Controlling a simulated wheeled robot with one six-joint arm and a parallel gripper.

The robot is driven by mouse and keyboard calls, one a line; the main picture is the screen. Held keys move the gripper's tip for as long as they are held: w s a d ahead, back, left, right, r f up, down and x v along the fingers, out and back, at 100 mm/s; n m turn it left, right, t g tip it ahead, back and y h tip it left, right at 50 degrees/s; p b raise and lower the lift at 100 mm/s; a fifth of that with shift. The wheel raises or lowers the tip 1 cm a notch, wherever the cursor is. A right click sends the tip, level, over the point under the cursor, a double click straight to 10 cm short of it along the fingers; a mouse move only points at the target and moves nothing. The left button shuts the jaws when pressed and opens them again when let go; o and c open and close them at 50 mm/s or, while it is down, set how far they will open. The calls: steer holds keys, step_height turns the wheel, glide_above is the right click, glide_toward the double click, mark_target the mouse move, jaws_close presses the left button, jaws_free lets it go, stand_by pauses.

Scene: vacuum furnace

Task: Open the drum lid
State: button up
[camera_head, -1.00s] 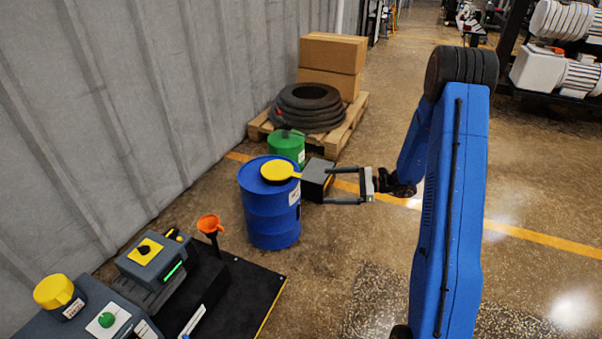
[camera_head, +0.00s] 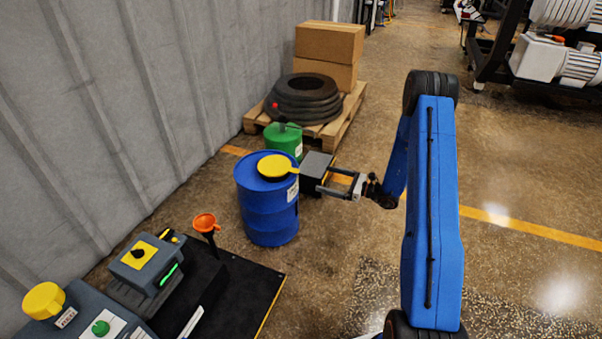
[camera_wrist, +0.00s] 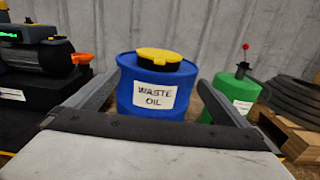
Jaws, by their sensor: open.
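The blue drum (camera_head: 268,212), labelled "WASTE OIL", stands upright on the floor. Its yellow lid (camera_head: 273,165) lies flat on top, with a tab pointing right. In the wrist view the lid (camera_wrist: 158,55) sits over a black ring on the drum (camera_wrist: 152,112), and it looks closed. My gripper (camera_head: 322,179) is to the right of the drum in the head view, open and empty. In the wrist view its two fingers (camera_wrist: 158,80) frame the drum from either side, and the drum is ahead of them. No contact with the lid shows.
A green can (camera_head: 284,140) stands behind the drum. A pallet (camera_head: 346,121) beyond holds black hoses (camera_head: 306,98) and cardboard boxes (camera_head: 328,45). An orange funnel (camera_head: 205,222) and machinery are front left.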

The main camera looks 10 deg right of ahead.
mark_target(299, 171)
steer(key=x, duration=1.2)
steer(key=shift+w+a, duration=0.1)
steer(key=shift+a, duration=0.05)
